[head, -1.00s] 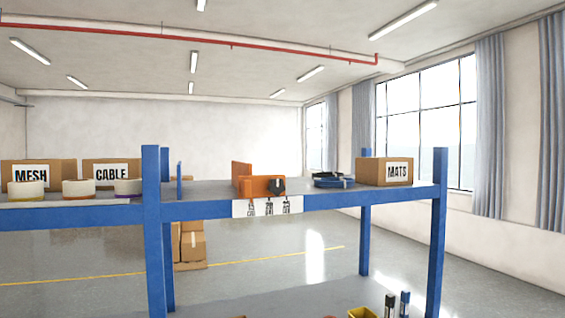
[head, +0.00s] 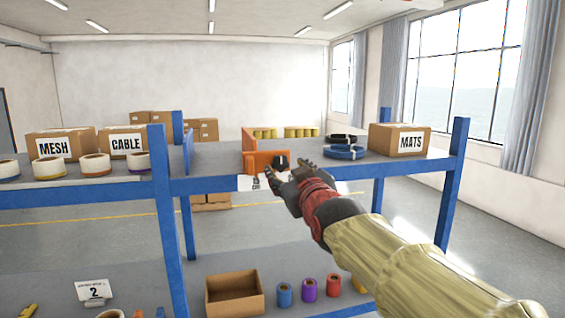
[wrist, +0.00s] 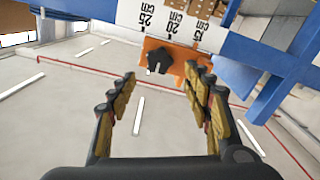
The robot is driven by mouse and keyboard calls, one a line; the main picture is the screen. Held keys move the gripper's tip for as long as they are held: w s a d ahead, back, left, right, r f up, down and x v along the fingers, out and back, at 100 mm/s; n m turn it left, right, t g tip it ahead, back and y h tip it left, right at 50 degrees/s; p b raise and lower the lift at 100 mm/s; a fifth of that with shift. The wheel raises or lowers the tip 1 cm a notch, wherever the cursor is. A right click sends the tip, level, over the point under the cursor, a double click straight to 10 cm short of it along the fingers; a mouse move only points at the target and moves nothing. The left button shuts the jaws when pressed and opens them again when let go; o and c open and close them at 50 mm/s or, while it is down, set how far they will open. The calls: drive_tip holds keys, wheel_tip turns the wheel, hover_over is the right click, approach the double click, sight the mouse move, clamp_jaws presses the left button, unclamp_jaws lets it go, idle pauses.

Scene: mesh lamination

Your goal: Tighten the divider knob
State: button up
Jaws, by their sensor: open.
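The divider knob is black (head: 281,161) and sits on the front face of the orange divider (head: 257,163) on the upper shelf. In the wrist view the knob (wrist: 159,60) shows at upper middle, on the orange divider (wrist: 182,56). My gripper (head: 287,170) is open and empty, just in front of the knob and slightly below it in the head view. In the wrist view its fingers (wrist: 162,76) spread to either side of the knob, apart from it. The knob's contact with the divider is hidden.
Blue coils (head: 343,152) and a MATS box (head: 399,140) stand to the right. A blue post (head: 163,200) rises at left. The lower shelf holds an open carton (head: 234,293) and several coloured rolls.

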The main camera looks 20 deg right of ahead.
sight(281, 163)
drive_tip(key=w+p, duration=0.2)
drive_tip(key=w, duration=0.5)
drive_tip(key=shift+d+f, duration=0.1)
drive_tip(key=shift+c, duration=0.4)
drive_tip(key=c, duration=1.1)
